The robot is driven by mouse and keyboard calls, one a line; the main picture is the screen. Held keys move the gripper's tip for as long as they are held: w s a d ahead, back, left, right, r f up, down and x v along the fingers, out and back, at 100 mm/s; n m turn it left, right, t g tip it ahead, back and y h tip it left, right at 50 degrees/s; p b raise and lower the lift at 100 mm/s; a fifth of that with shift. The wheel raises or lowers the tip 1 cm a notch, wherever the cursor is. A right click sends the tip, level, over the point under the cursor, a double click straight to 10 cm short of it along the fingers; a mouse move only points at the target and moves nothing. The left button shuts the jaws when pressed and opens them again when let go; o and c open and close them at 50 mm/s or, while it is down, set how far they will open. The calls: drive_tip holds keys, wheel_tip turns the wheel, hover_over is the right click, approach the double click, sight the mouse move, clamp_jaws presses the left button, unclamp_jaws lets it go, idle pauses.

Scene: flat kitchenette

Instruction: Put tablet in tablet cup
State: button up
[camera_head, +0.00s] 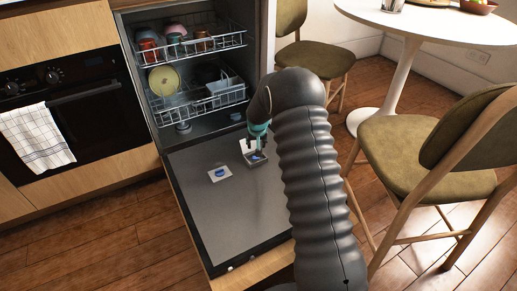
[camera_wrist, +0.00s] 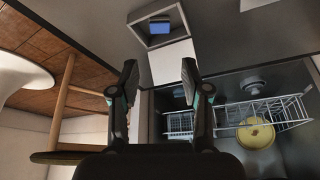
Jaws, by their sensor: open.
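The tablet cup (camera_wrist: 182,21) is a light-rimmed square recess in the inner face of the lowered dishwasher door. It also shows in the head view (camera_head: 263,164). A blue tablet (camera_wrist: 160,27) lies inside the cup, and blue shows there in the head view (camera_head: 256,157). A pale flap (camera_wrist: 172,62) stands beside the cup. My gripper (camera_wrist: 159,76) is open, with its two fingers apart and nothing between them. In the head view my gripper (camera_head: 257,142) is just above the cup, partly hidden by my arm.
A pale square with a blue round spot (camera_head: 219,173) is on the door (camera_head: 205,212), left of the cup. Racks (camera_head: 190,47) with dishes stand inside the dishwasher. An oven (camera_head: 65,110) is at left; chairs (camera_head: 430,150) and a round table (camera_head: 435,25) are at right.

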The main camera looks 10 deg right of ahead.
drive_tip(key=s+r, duration=0.9)
drive_tip(key=r, duration=0.3)
drive_tip(key=s+r, duration=0.9)
drive_tip(key=r, duration=0.4)
drive_tip(key=s+r, duration=0.2)
drive_tip(key=s, duration=1.3)
drive_tip(key=s+r+n+t, duration=0.1)
drive_tip(key=s+r, duration=0.1)
drive_tip(key=s, duration=1.3)
drive_tip(key=shift+d+r, duration=0.25)
drive_tip(key=shift+r, duration=0.1)
drive_tip(key=shift+r, duration=0.1)
